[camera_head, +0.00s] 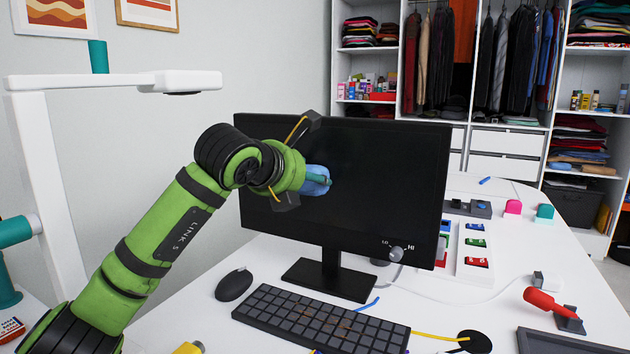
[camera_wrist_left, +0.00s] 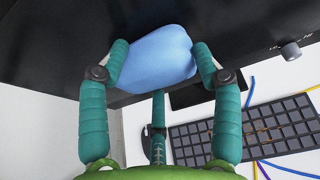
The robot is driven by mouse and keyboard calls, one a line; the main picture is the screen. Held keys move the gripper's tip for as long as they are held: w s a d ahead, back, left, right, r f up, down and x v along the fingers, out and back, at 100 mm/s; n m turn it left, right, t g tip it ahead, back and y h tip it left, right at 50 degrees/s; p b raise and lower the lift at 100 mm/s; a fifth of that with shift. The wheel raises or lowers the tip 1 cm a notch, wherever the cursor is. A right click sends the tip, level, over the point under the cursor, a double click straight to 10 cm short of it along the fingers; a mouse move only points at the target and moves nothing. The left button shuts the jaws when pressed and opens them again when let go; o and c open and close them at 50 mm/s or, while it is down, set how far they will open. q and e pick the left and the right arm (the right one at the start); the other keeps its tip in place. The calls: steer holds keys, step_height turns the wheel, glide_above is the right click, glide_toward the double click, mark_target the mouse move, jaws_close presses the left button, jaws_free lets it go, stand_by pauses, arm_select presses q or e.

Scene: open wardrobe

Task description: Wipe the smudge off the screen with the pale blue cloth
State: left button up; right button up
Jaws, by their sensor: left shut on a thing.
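The screen (camera_head: 385,170) is a black monitor standing on the white desk. The pale blue cloth (camera_head: 317,180) is bunched up in front of the screen, left of its middle; whether it touches the glass I cannot tell. My left gripper (camera_head: 315,181) is shut on the cloth, its green arm coming in from the left. In the left wrist view the cloth (camera_wrist_left: 158,62) bulges out between the teal fingers (camera_wrist_left: 160,66), with the dark screen behind it. I see no smudge; the arm and cloth hide part of the screen. My right gripper is not in view.
A black keyboard (camera_head: 320,322) and mouse (camera_head: 234,285) lie in front of the monitor stand (camera_head: 329,278). A knob (camera_head: 396,254) sits at the screen's lower right. A red-handled tool (camera_head: 548,303) and a block panel (camera_head: 474,250) are to the right. A white frame (camera_head: 45,180) stands left.

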arm_select(q)
steer(key=shift+w+a+p, duration=0.2)
steer(key=shift+w+a, duration=0.3)
steer(key=shift+a, duration=0.7)
steer(key=shift+w+a+p, duration=0.15)
steer(key=shift+w+a, duration=0.3)
steer(key=shift+a, duration=0.7)
steer(key=shift+w+a+p, duration=0.2)
steer(key=shift+w+a, duration=0.3)
steer(key=shift+a, duration=0.7)
steer(key=s+d+b, duration=0.1)
steer(key=d, duration=0.1)
steer(key=s+d+b, duration=0.1)
steer(key=d, duration=0.1)
steer(key=s+d+b, duration=0.1)
steer(key=d, duration=0.1)
steer(key=shift+d+r, duration=0.1)
steer(key=shift+d, duration=0.15)
steer(key=shift+s+d+b, duration=0.35)
steer(key=shift+s+d, duration=0.05)
steer(key=shift+d, duration=0.7)
steer(key=shift+s+d+b, duration=0.35)
steer(key=shift+d, duration=0.7)
steer(key=shift+s+d+b, duration=0.35)
steer(key=shift+s+d, duration=0.05)
steer(key=shift+d, duration=0.7)
